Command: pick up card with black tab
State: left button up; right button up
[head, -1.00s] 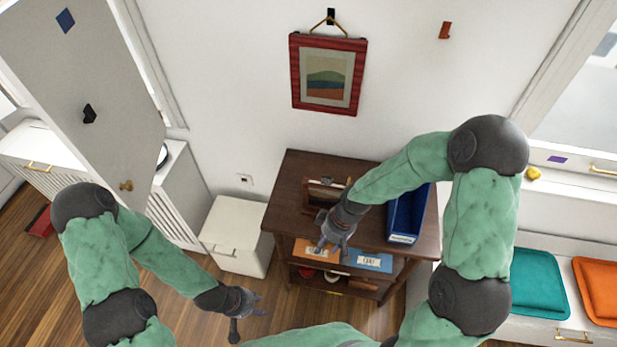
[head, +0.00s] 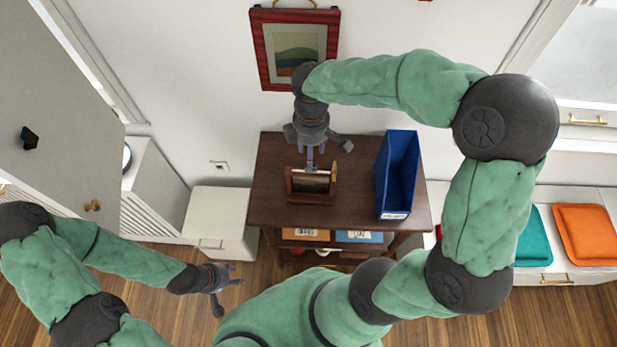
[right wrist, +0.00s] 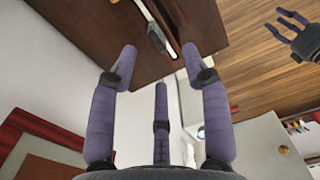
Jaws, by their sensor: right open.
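A small wooden holder (head: 311,187) stands on top of the brown shelf unit, with a pale, thin card-like piece inside. In the right wrist view, a small dark tab-like piece (right wrist: 156,37) shows beside a light edge in the gap of the brown wood; most of the card is hidden. My right gripper (head: 312,160) is above and just behind the holder, pointing down. In its wrist view its fingers (right wrist: 160,62) are spread and empty, with the dark piece beyond their tips. My left gripper (head: 232,280) is open and empty, low at the left, away from the shelf.
A blue open bin (head: 397,178) stands on the shelf unit top (head: 352,200), right of the holder. A red-framed picture (head: 262,50) hangs behind my right arm. A white cabinet (head: 216,222) stands left of the shelf. Orange and blue items lie on the lower shelf.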

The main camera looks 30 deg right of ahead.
aim_at(314, 170)
notch_tip(314, 170, down, 3)
jog(key=shift+r, duration=0.2)
jog(key=shift+w+d+f+b, duration=0.2)
jog(key=shift+f+b, duration=0.3)
jog(key=shift+f, duration=0.8)
jog(key=shift+w+d+f+b, duration=0.15)
jog(key=shift+f+b, duration=0.3)
jog(key=shift+f, duration=0.85)
jog(key=shift+a, duration=0.1)
jog(key=shift+c, duration=0.3)
grip_shut()
